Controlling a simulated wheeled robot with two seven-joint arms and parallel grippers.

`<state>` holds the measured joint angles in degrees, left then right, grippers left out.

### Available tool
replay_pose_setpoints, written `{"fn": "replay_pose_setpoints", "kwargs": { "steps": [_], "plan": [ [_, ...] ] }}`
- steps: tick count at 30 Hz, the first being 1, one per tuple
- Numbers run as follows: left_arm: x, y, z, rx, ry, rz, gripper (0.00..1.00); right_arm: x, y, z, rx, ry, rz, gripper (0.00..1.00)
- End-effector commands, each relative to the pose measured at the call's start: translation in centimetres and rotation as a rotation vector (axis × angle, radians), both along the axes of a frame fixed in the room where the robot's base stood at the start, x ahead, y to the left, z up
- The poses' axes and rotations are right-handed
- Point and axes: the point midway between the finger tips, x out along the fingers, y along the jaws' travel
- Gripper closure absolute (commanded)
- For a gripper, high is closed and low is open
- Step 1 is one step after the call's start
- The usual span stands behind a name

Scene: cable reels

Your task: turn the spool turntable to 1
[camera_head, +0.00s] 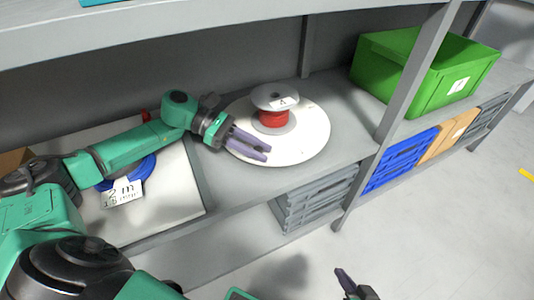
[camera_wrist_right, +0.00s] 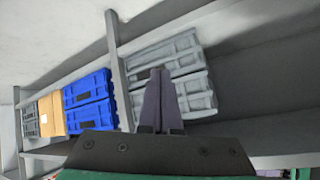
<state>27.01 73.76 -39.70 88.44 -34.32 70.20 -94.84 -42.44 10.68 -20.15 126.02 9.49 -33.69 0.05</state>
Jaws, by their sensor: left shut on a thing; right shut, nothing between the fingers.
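The spool turntable (camera_head: 310,150) is a round white disc on the grey shelf. A grey spool with red cable (camera_head: 273,118) stands upright on it, with a label that seems to read "A". No "1" is legible on the disc. My left gripper (camera_head: 267,154) reaches in from the left, its fingers low over the near left part of the disc. It is shut on a part of the turntable, but the fingers hide what is between them. My right gripper (camera_head: 350,284) is shut and empty, low in front of the shelf; its fingers also show in the right wrist view (camera_wrist_right: 161,98).
A white board (camera_head: 165,205) with a blue cable coil (camera_head: 128,172) and a written card (camera_head: 122,193) lies left. A green bin (camera_head: 425,70) stands right, beyond a shelf post (camera_head: 412,75). Grey crates (camera_head: 310,200) and blue crates (camera_head: 400,160) sit below.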

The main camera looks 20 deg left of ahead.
Motion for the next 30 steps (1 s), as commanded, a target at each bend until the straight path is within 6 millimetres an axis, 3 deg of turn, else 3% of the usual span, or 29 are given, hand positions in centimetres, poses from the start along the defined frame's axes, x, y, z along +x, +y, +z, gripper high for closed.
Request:
{"fn": "replay_pose_setpoints", "kwargs": {
  "steps": [6, 20, 21, 23, 30],
  "plan": [
    [-0.35, 0.72, -0.16, 0.001, 0.002, -0.017, 1.00, 0.03, 1.01, -0.46, 0.052, -0.061, -0.011, 1.00],
    [-0.40, 0.87, -0.04, 0.001, 0.001, -0.020, 1.00, 0.07, 1.18, -0.36, 0.063, -0.076, -0.015, 1.00],
    [-0.40, 0.87, -0.04, 0.001, 0.001, -0.020, 0.59, 0.07, 1.18, -0.36, 0.063, -0.076, -0.015, 1.00],
    [-0.39, 0.87, -0.03, 0.001, 0.001, -0.020, 0.41, 0.06, 1.18, -0.37, 0.063, -0.076, -0.015, 1.00],
    [-0.37, 0.88, -0.01, 0.000, 0.000, -0.018, 0.41, 0.06, 1.16, -0.36, 0.063, -0.076, -0.015, 1.00]
  ]
}}
